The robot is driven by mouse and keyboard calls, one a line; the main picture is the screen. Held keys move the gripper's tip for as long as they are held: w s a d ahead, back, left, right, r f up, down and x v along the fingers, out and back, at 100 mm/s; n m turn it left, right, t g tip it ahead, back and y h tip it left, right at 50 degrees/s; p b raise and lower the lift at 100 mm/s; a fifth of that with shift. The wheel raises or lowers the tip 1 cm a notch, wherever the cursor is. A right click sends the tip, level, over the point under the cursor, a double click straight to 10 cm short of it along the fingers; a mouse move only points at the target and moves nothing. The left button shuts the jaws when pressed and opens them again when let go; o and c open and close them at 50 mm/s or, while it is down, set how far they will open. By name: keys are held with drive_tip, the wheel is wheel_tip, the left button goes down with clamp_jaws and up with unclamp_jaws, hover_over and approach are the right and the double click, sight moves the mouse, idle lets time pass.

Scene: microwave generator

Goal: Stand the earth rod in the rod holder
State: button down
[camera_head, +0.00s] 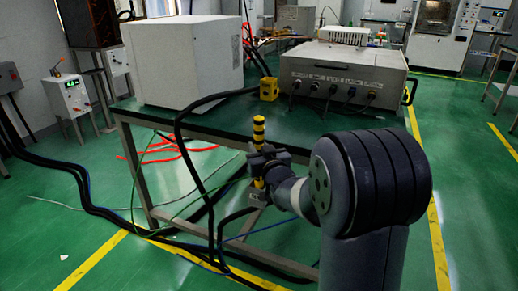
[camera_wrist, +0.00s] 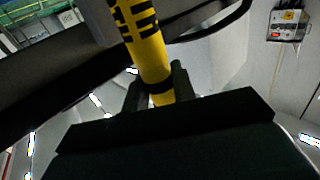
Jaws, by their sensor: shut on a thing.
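The earth rod (camera_head: 259,131), yellow with black bands, is upright in the head view, in front of the table's near edge. My gripper (camera_head: 259,165) is shut around it, with rod showing above and below the fingers. In the wrist view the rod (camera_wrist: 152,58) runs up out of the picture between the fingers of my gripper (camera_wrist: 157,92). A small yellow block with dark marks, which looks like the rod holder (camera_head: 268,89), stands on the table between the white cabinet and the grey case. The rod is apart from it, nearer the camera. The rod's lower end is partly hidden.
The dark table (camera_head: 215,118) carries a white cabinet (camera_head: 185,62) at left and a grey case (camera_head: 345,77) with plugged cables at back right. A thick black cable (camera_head: 182,140) arches over the table's front edge, left of my gripper.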

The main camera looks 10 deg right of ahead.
drive_tip(key=shift+f, duration=0.15)
drive_tip(key=c, duration=1.1)
unclamp_jaws()
drive_tip(key=shift+s, duration=0.1)
drive_tip(key=s+d+p, duration=0.1)
drive_tip(key=s, duration=0.9)
drive_tip(key=shift+s, duration=0.25)
drive_tip(key=shift+w+d, duration=0.1)
